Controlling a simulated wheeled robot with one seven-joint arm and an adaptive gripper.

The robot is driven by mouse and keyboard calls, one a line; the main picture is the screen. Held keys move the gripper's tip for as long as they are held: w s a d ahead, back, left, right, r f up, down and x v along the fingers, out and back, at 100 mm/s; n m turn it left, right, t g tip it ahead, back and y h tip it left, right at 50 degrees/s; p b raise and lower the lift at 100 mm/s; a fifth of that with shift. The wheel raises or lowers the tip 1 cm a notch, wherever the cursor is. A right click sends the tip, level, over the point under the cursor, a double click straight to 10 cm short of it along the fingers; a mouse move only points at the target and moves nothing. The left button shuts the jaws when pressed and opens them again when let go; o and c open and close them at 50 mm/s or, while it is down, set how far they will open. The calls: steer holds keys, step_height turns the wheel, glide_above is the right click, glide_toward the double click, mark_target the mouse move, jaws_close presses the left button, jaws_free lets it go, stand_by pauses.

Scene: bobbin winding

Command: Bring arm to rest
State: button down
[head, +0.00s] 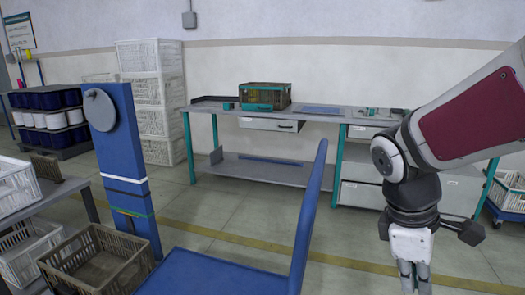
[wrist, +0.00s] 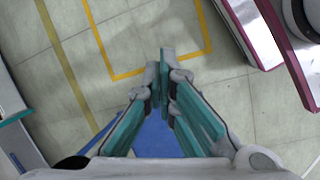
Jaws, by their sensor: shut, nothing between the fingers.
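My arm stands at the right side of the head view, bent with the gripper (head: 414,278) hanging down at the lower right, its fingertips cut off by the bottom edge. In the wrist view my gripper (wrist: 166,68) has its teal-padded fingers meeting at the tips, with nothing between them. Below it is bare floor with yellow lines. No object is touching the fingers.
A workbench (head: 270,165) with a crate (head: 265,96) on it stands along the back wall. A blue post (head: 125,165) with a grey disc and a brown basket (head: 97,262) are at the left. White crates (head: 152,100) are stacked behind.

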steer(key=s+a+r+m+y, duration=0.25)
steer(key=s+m, duration=0.25)
steer(key=s, duration=0.4)
steer(key=s+a+r+m+y, duration=0.1)
steer(key=s+a+m, duration=0.4)
steer(key=s, duration=0.5)
step_height(320, 180, up, 27)
steer(key=d+t+p, duration=0.1)
steer(key=t+p, duration=0.3)
steer(key=p, duration=2.1)
steer(key=shift+w+d+m+t, duration=0.15)
steer(key=shift+d+m+t, duration=0.1)
steer(key=shift+m+t, duration=0.05)
